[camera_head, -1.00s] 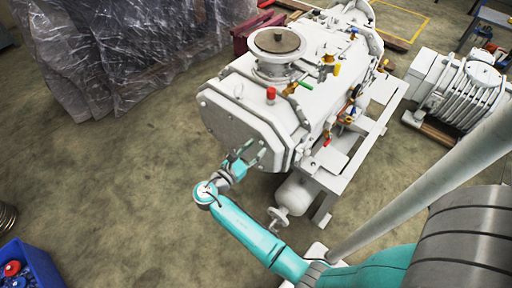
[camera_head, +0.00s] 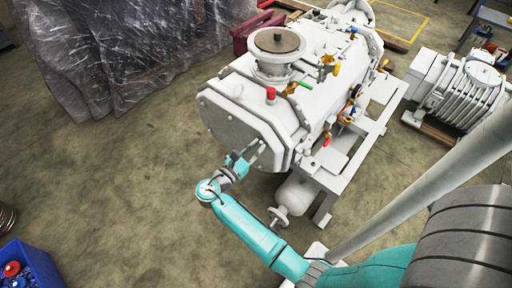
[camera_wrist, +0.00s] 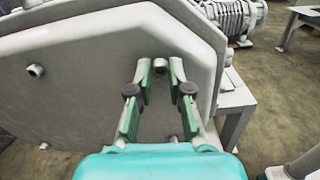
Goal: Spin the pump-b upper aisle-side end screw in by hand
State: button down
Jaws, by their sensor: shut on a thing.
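The white-grey pump (camera_head: 238,118) shows its flat end plate, which also fills much of the wrist view (camera_wrist: 85,90). A small round end screw (camera_wrist: 160,68) sits at the plate's upper right in the wrist view. My gripper (camera_wrist: 161,66) is shut on this screw, with one green finger on each side and the fingertips close to the plate. In the head view my gripper (camera_head: 256,153) is at the right part of the end plate, and the screw itself is too small to make out there.
Other small screws show on the plate at upper left (camera_wrist: 36,69), lower left (camera_wrist: 44,146) and lower right (camera_wrist: 173,139). A grey tank with a handwheel (camera_head: 290,200) stands below the pump, right of my arm. A blue bin (camera_head: 30,268) is at lower left.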

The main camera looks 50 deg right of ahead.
jog(key=m, duration=0.7)
jog(key=shift+s, duration=0.1)
jog(key=m, duration=0.6)
jog(key=shift+f, duration=0.1)
jog(key=shift+m, duration=0.4)
jog(key=c, duration=1.1)
grip_release()
jog(key=shift+a, duration=0.1)
jog(key=a, duration=1.2)
jog(key=shift+s, duration=0.25)
